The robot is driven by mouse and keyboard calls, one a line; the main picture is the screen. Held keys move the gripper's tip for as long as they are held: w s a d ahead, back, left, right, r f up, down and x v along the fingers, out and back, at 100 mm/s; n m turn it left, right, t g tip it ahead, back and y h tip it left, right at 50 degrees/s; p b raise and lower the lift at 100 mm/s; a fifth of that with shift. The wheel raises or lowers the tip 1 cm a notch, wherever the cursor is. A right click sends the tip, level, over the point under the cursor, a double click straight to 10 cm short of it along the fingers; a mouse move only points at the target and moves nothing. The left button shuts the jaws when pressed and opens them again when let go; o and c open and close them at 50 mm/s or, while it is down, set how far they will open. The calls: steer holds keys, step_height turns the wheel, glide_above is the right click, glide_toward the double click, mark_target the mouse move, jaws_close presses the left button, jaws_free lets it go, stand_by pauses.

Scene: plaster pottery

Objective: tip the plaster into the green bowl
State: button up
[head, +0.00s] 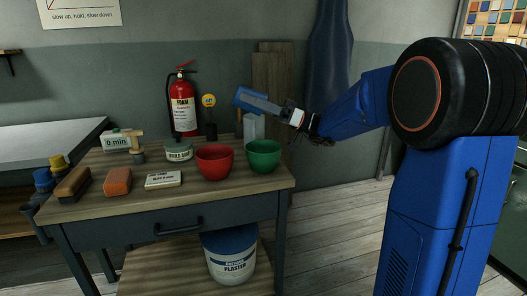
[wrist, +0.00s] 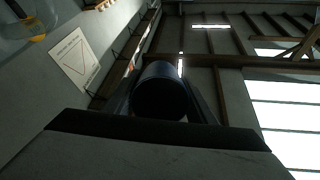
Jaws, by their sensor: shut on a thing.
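The green bowl (head: 264,157) stands upright at the right end of the wooden table; its inside is mostly hidden. My gripper (head: 257,102) is raised above the bowl and reaches toward the left. It is shut on a blue, cup-like thing (head: 241,97), which shows in the wrist view as a dark cylinder (wrist: 160,92) between the fingers. The held thing is apart from the bowl. I cannot see any plaster in it or falling from it. A white tub with a blue lid, marked plaster (head: 232,265), stands on the lower shelf.
A red bowl (head: 213,163) stands just left of the green one. A pale container (head: 253,128) stands behind. A fire extinguisher (head: 183,105) is behind.

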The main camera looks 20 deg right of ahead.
steer(key=shift+d+r+y, duration=0.25)
steer(key=shift+r+y, duration=0.25)
steer(key=shift+r, duration=0.65)
steer(key=shift+d+r+y, duration=0.2)
steer(key=shift+r+y, duration=0.3)
steer(key=shift+r, duration=0.65)
stand_by(0.7)
steer(key=shift+s+d+r+t+y+p, duration=0.1)
steer(key=shift+d+r+t+y+p, duration=0.1)
steer(key=shift+r+y, duration=0.25)
steer(key=shift+s+d+r+t+y+p, duration=0.1)
steer(key=shift+d+r+y+p, duration=0.1)
steer(key=shift+r+y, duration=0.25)
stand_by(1.5)
steer(key=shift+w+a+f+h, duration=0.1)
steer(key=shift+a+f+h, duration=0.15)
steer(key=shift+f+h, duration=0.35)
steer(key=f+h, duration=0.1)
steer(key=f, duration=0.1)
steer(key=a+f+h, duration=0.1)
steer(key=f, duration=0.2)
steer(key=shift+w+a+f+h, duration=0.1)
steer(key=shift+h, duration=0.2)
